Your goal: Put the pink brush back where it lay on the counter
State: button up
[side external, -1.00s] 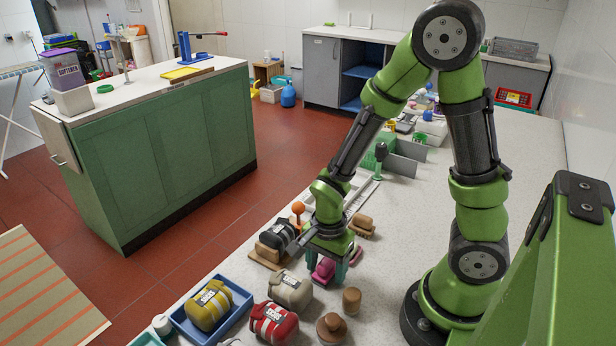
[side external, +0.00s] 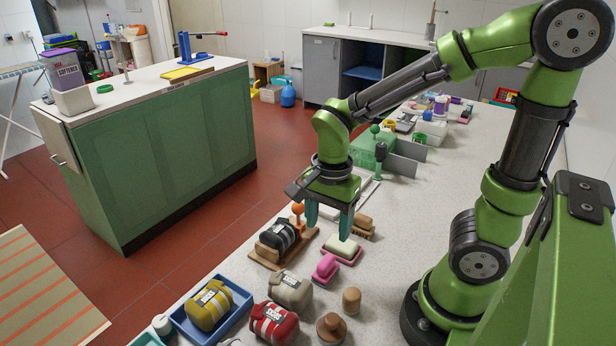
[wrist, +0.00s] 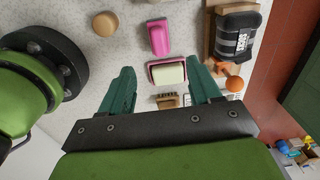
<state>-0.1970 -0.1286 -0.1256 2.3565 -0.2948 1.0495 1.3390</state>
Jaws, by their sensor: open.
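The pink brush (side external: 326,268) lies on the counter (side external: 390,285), in front of a pink dish (side external: 356,256) that holds a pale soap bar (side external: 342,247). In the wrist view the pink brush (wrist: 160,37) lies flat, apart from the dish (wrist: 150,70). My gripper (side external: 328,230) is open and empty, raised above the counter near the dish. In the wrist view its two teal fingers (wrist: 163,78) stand wide apart with nothing gripped between them, and the brush lies beyond their tips.
A wooden board (side external: 257,251) with a dark striped bundle (side external: 279,235) is left of the brush. A wooden brush (side external: 361,227) lies behind the dish. Cream (side external: 290,289) and red (side external: 274,322) bundles and wooden knobs stand in front. Bare counter lies to the right.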

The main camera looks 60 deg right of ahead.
notch_tip(320, 180, up, 12)
jog(key=s+a+n+t+y, duration=0.1)
jog(key=n+t, duration=0.6)
jog(key=n, duration=0.6)
jog(key=shift+s+a+f+n+y, duration=0.2)
jog(key=shift+s+a+n+y, duration=0.1)
jog(key=shift+s+y, duration=0.1)
